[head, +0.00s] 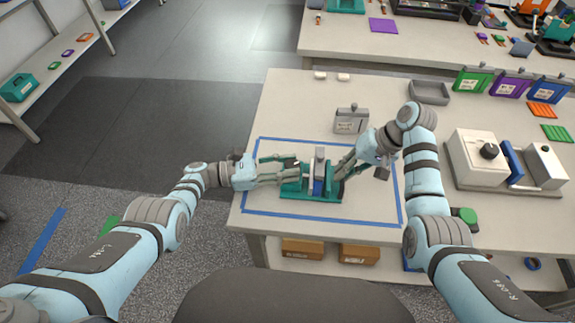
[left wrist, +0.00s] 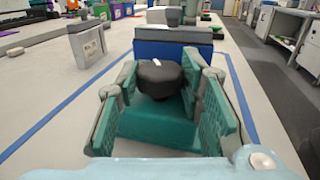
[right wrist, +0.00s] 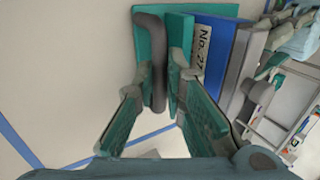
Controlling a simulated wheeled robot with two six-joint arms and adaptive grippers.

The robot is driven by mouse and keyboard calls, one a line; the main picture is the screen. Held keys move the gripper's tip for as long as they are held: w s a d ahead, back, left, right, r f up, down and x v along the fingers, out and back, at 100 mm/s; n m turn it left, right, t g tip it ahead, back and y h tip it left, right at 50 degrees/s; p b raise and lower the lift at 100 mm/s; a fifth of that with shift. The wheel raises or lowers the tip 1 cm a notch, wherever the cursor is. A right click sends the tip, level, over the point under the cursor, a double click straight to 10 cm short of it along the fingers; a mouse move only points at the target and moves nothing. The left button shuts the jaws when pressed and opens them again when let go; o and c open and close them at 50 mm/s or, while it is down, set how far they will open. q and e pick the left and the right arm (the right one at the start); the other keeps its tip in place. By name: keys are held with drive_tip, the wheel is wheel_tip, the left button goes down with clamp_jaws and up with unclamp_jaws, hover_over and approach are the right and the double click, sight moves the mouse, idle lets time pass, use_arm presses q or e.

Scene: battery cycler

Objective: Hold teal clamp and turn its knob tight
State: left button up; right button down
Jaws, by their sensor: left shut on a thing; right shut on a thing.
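The teal clamp (head: 312,196) stands on the table inside a blue tape rectangle, with a blue cell labelled No. 27 (right wrist: 208,48) upright in it. My left gripper (head: 299,173) reaches in from the left and is shut on the black knob (left wrist: 160,78), which has a white mark on top; it sits between the teal finger pads in the left wrist view. My right gripper (head: 343,170) is at the clamp's right end, shut on the dark grey curved handle (right wrist: 157,55) beside a teal plate. The fingers partly hide the clamp in the head view.
A grey labelled box (head: 350,121) stands behind the clamp. A grey tray (head: 430,93) and a white machine with a black dial (head: 475,160) are to the right. Coloured holders line the back right. The tabletop left and front of the clamp is clear.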

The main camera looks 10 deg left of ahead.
use_arm(q)
drive_tip(key=o, duration=1.2)
drive_tip(key=shift+r, duration=0.1)
drive_tip(key=shift+a, duration=0.1)
drive_tip(key=v, duration=0.7)
drive_tip(key=shift+s+a, duration=0.1)
